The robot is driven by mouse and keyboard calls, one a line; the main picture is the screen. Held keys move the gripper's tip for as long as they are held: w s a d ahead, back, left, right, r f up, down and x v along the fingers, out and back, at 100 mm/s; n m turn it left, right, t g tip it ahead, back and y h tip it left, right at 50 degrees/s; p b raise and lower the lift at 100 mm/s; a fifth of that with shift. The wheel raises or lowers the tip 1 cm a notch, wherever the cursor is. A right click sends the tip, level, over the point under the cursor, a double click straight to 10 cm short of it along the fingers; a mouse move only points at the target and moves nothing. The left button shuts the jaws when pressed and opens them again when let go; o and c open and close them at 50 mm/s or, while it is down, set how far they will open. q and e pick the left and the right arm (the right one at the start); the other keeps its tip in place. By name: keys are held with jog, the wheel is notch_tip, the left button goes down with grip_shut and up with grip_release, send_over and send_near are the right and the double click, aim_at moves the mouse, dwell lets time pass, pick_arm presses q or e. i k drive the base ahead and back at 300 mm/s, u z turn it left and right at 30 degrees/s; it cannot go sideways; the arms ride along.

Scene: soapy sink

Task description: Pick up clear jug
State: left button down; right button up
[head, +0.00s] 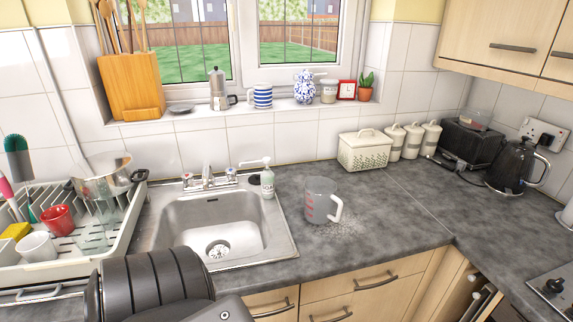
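The clear jug (318,200) stands upright on the dark grey counter, just right of the sink. It is see-through with red markings, and its pale handle faces right and toward the front. Nothing is holding it. A dark ribbed part, which looks like one of my arm links, covers the bottom left of the head view. Neither gripper's fingers can be seen.
The steel sink (170,236) has taps and a soap bottle (267,181) behind it. A drying rack (122,243) with a pot and cups stands at left. A cream bread bin (364,153), canisters, toaster and black kettle (511,168) line the back right. Counter right of the jug is clear.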

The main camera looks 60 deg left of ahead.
aim_at(320, 192)
jog(key=z, duration=0.3)
jog(key=k, duration=0.3)
jog(key=u, duration=1.9)
